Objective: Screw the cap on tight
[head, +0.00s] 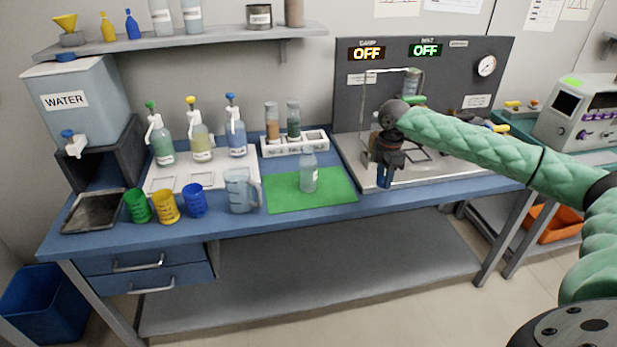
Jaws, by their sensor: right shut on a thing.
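A clear bottle (309,174) stands upright on the green mat (285,200) on the blue bench. No cap can be made out clearly on the bottle's narrow neck or loose on the bench. My right gripper (384,184) points down over the right part of the bench, to the right of the bottle and apart from it. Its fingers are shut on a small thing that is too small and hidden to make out. My left gripper is not in view.
A measuring jug (239,190) stands left of the mat. A white rack (296,143) with two vials stands behind it. Several pump bottles and coloured cups stand further left. A grey panel station (345,85) with two "OFF" displays rises behind my right gripper.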

